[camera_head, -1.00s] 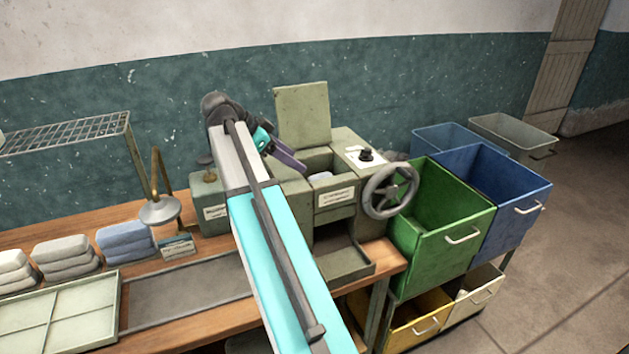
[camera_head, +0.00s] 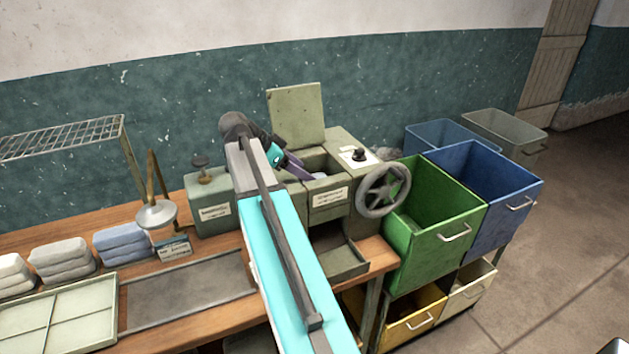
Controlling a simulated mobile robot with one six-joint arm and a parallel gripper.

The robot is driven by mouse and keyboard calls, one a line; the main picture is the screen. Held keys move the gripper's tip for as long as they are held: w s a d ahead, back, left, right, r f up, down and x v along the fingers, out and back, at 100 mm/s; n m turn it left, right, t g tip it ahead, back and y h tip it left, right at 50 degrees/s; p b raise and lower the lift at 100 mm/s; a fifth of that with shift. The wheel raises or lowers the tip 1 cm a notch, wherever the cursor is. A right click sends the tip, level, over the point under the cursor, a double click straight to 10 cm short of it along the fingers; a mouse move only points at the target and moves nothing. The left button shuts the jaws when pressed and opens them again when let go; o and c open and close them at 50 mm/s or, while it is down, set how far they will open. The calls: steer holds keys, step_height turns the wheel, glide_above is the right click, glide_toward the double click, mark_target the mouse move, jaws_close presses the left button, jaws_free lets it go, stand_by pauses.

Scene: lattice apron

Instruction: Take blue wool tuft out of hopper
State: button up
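The hopper (camera_head: 322,160) is the open-topped bin of the olive-green machine on the bench, with its square lid (camera_head: 297,117) raised behind it. A small pale bluish patch of wool (camera_head: 319,176) shows inside the hopper, mostly hidden by the front wall and my gripper. My gripper (camera_head: 304,175) reaches from the left over the hopper opening, its dark purplish end pointing down into it. The fingertips are too small and hidden to tell whether they are open or shut, or whether they touch the wool.
A handwheel (camera_head: 383,191) and a black knob (camera_head: 359,154) are on the machine's right. Green (camera_head: 432,250) and blue (camera_head: 484,200) bins stand beyond it.

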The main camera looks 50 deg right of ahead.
steer(key=shift+x, duration=0.75)
steer(key=shift+p+x, duration=1.15)
steer(key=shift+x, duration=1.6)
steer(key=c, duration=1.1)
